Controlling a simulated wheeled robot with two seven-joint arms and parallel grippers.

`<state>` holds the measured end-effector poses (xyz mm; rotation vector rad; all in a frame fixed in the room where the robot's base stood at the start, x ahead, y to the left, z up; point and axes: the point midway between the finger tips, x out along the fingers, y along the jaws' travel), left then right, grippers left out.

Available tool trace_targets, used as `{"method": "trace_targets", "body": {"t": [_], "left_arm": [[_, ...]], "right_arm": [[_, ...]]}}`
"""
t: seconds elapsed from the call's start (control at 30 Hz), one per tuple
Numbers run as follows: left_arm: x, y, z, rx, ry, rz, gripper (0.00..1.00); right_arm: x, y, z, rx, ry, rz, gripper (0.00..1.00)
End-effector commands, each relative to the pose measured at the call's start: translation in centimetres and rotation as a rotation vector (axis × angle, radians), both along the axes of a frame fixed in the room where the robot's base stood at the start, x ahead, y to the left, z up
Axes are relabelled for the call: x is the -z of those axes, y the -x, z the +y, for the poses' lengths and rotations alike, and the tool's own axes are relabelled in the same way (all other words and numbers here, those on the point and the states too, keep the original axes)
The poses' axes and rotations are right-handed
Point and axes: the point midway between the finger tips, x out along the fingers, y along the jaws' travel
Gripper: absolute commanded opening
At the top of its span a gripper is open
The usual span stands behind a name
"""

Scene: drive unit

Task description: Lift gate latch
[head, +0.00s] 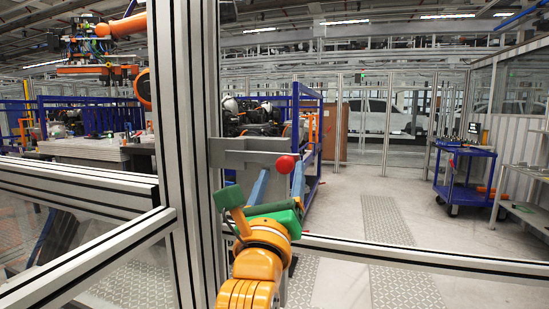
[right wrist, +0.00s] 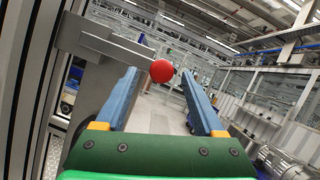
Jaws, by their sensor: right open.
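The gate latch shows as a grey metal bar and bracket (head: 245,150) on the fence post, ending in a red ball knob (head: 286,164). My right gripper (head: 282,172) is open, its two blue fingers pointing away from me on either side of the knob. In the right wrist view the red knob (right wrist: 161,71) appears in the gap between the fingertips, closer to the left finger. The latch bar (right wrist: 105,42) comes in from the upper left. I cannot tell whether either finger touches the knob. My left gripper is not in view.
A tall aluminium post (head: 184,120) stands left of the latch. Beyond are a blue rack (head: 307,130), a blue cart (head: 466,178) and open floor. An orange machine arm (head: 122,25) is at upper left.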

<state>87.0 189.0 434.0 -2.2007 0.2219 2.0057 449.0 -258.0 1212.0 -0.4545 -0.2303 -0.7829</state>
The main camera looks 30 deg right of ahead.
Motion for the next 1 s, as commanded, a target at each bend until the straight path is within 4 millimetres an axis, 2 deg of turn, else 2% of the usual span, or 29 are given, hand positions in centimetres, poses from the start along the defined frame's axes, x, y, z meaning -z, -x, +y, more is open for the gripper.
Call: {"method": "trace_targets", "body": {"t": [0.03, 0.2, 0.47, 0.5, 0.7, 0.77, 1.0], "left_arm": [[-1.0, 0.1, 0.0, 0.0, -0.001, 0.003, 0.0], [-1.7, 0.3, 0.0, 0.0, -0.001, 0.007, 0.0], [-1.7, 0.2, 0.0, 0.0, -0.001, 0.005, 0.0], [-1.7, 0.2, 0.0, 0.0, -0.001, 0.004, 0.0], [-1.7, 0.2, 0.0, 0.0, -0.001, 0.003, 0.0], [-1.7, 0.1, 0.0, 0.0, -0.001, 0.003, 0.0], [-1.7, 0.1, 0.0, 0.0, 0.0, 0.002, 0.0]], "right_arm": [[-0.9, -0.7, -0.7, 0.003, 0.003, 0.003, 0.7], [-1.6, -2.5, -2.3, 0.003, 0.002, 0.003, 0.7], [-1.5, -3.0, -2.6, 0.001, 0.002, 0.002, 0.7], [-1.5, -2.9, -2.6, 0.001, 0.002, 0.002, 0.68], [-1.5, -2.9, -2.6, 0.001, 0.002, 0.002, 0.14], [-1.5, -2.9, -2.6, 0.001, 0.002, 0.002, 0.0], [-1.5, -2.9, -2.6, 0.001, 0.003, 0.003, 0.0]]}}
